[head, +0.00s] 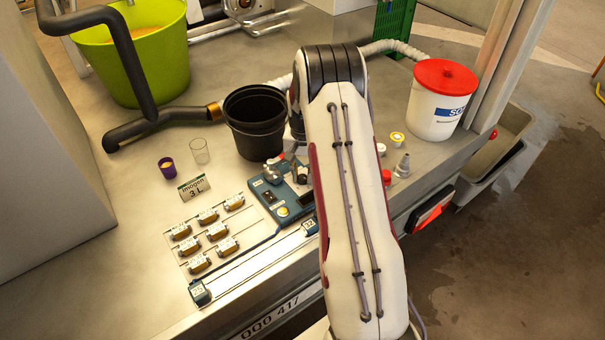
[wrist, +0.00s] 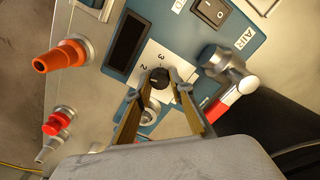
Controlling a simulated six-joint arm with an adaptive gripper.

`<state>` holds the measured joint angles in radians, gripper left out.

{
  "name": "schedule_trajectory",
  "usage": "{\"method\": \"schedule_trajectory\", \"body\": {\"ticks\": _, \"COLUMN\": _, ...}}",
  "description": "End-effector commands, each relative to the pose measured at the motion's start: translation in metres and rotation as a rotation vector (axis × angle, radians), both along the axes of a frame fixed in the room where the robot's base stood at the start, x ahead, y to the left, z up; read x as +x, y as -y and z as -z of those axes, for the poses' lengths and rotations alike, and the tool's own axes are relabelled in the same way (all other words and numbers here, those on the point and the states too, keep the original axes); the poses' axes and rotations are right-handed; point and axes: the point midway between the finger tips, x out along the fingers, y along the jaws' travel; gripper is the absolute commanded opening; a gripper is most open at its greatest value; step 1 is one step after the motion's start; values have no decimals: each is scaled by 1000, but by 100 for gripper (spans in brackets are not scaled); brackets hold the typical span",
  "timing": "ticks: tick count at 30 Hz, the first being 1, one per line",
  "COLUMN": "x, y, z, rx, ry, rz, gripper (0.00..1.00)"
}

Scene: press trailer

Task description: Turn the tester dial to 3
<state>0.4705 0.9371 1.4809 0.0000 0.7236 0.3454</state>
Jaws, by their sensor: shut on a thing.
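The tester is a blue panel (head: 262,188) on the bench in the head view, partly hidden behind my arm. In the wrist view its face (wrist: 250,40) carries a dark display window, a black rocker switch and an AIR label. The tester dial (wrist: 158,77) is a small black knob on a white plate, with the printed digits 3 and 2 visible beside it. My gripper (wrist: 157,86) is shut on the dial, one finger on each side. I cannot clearly tell which digit the dial points to. The gripper is hidden behind the arm in the head view.
A metal valve with a red-and-white handle (wrist: 226,103) stands close right of the fingers. In the head view, a black pot (head: 255,120) stands behind the tester and a red-lidded white bucket (head: 440,100) stands right.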

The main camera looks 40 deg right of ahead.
Motion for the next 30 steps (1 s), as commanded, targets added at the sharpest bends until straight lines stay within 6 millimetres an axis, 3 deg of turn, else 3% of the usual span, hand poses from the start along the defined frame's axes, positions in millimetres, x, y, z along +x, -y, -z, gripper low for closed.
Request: {"method": "schedule_trajectory", "body": {"ticks": 30, "x": 0, "y": 0, "z": 0, "rx": -1, "ry": 1, "rz": 875, "gripper": 0}}
